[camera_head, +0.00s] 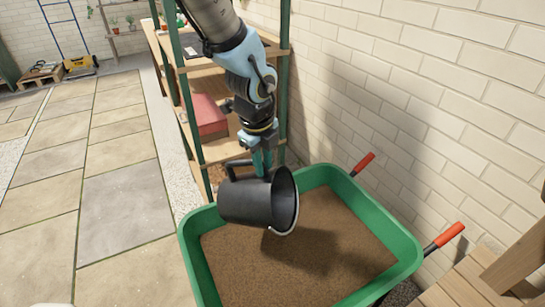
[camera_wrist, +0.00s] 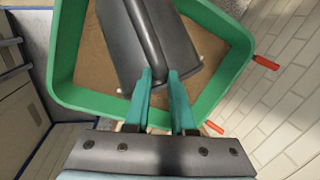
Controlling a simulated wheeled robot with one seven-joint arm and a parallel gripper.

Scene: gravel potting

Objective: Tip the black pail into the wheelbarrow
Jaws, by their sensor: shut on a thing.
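The black pail (camera_head: 247,202) is tilted on its side over the green wheelbarrow (camera_head: 408,246), its mouth facing right and somewhat down. Its inside looks dark, and I cannot tell whether anything is in it. My gripper (camera_head: 262,164) is shut on the pail's handle from above. In the wrist view, the teal fingers of my gripper (camera_wrist: 161,88) close around the handle bar of the pail (camera_wrist: 125,42). The wheelbarrow tray (camera_wrist: 70,90) lies below the pail, with a layer of brown material (camera_head: 320,240) across its bottom.
Two red-orange wheelbarrow grips (camera_head: 448,235) stick out to the right, near the white brick wall (camera_head: 430,110). A wooden shelf unit with green posts (camera_head: 183,95) and a red box (camera_head: 208,117) stands behind. A wooden bench (camera_head: 470,285) is at lower right. Paving (camera_head: 120,210) on the left is clear.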

